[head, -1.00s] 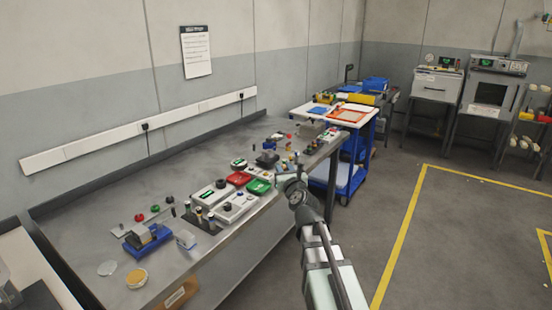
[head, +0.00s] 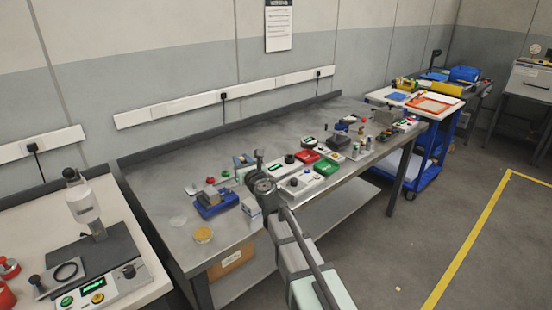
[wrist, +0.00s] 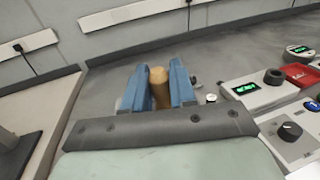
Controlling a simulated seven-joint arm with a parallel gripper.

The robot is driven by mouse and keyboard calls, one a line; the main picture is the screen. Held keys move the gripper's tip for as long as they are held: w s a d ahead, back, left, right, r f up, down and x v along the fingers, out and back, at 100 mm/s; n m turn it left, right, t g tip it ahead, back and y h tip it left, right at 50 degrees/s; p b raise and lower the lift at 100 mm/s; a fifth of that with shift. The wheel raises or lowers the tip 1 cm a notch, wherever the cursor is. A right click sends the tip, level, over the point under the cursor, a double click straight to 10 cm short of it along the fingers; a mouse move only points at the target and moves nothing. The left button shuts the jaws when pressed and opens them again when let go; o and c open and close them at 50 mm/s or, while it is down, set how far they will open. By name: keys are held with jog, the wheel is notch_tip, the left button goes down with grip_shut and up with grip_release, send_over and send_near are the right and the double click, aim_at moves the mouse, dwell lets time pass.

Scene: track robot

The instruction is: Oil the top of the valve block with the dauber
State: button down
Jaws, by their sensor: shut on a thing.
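My gripper (head: 258,168) is above the front part of the metal bench in the head view. In the wrist view, the blue fingers of my gripper (wrist: 157,72) are shut on an upright tan, wood-like cylinder, seemingly the dauber's handle (wrist: 159,92). Its lower end is hidden. A blue fixture with a greyish block on it (head: 215,203), possibly the valve block, sits on the bench left of my gripper. A round dish with yellow-tan contents (head: 203,235) is near the bench's front left edge.
A clear disc (head: 178,221) lies by the dish. The bench's back strip is clear. Another bench (head: 128,200) with a white-headed device stands left.

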jog(key=w+a+n+g+y, duration=0.2)
jog(key=a+n+g+y, duration=0.15)
jog(key=a, duration=0.85)
jog(key=shift+m+t, duration=0.25)
jog(key=shift+t, duration=0.1)
jog(key=shift+d+f, duration=0.2)
jog(key=shift+f, duration=3.25)
jog(key=shift+s+a+f, duration=0.6)
jog(key=shift+f, duration=0.05)
jog(key=shift+s+a, duration=0.75)
jog(key=shift+s, duration=0.05)
jog(key=shift+w+d, duration=1.4)
jog(key=shift+w, duration=0.1)
jog(key=shift+s, duration=0.75)
jog(key=shift+s+a, duration=1.05)
jog(key=shift+a, duration=0.05)
jog(key=shift+w+d, duration=1.4)
jog(key=shift+w, duration=0.05)
notch_tip(320, 180, up, 8)
